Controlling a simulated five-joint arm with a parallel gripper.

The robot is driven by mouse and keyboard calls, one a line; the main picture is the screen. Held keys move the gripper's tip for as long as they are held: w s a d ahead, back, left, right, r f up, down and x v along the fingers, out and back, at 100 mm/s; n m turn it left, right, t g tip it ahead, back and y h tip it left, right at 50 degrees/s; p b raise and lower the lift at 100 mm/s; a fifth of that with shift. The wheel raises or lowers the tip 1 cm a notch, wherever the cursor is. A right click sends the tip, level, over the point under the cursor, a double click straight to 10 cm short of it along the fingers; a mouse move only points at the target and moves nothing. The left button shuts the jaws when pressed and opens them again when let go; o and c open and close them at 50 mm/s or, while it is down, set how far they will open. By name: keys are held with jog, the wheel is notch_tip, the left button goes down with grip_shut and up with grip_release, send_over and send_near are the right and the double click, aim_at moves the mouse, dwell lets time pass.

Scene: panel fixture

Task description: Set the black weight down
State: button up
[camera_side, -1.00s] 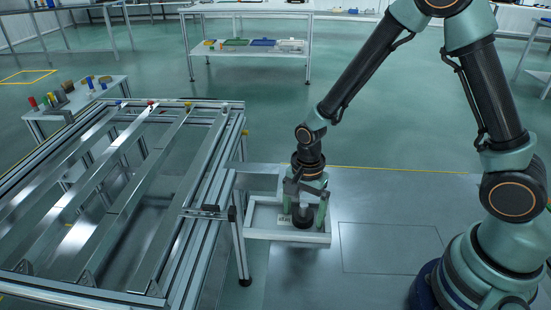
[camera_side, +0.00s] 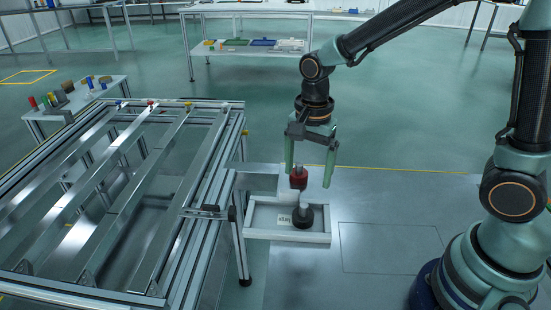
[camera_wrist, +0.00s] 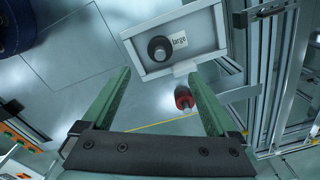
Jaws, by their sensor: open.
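The black weight (camera_side: 303,215) stands upright in a white-rimmed tray (camera_side: 262,235) beside a label. In the wrist view the black weight (camera_wrist: 160,49) sits in the tray (camera_wrist: 143,72) against the label (camera_wrist: 180,40), which reads "large". My gripper (camera_side: 312,180) is open and empty, raised above and behind the weight, with its green fingers apart and pointing down. In the wrist view both fingers of my gripper (camera_wrist: 160,80) are spread, with nothing between them touching.
The metal frame (camera_side: 205,200) borders the tray on the left. The floor plate (camera_side: 390,248) at right is clear.

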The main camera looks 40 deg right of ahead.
jog(key=s+d+r+n+t, duration=0.2)
jog(key=s+d+r+n, duration=0.1)
jog(key=r+n, duration=0.3)
jog(key=s+d+r+n+t, duration=0.3)
jog(key=r+n, duration=0.2)
jog(key=n, duration=0.3)
jog(key=shift+s+d+r, duration=0.2)
jog(key=shift+d+r, duration=0.1)
jog(key=shift+r, duration=0.1)
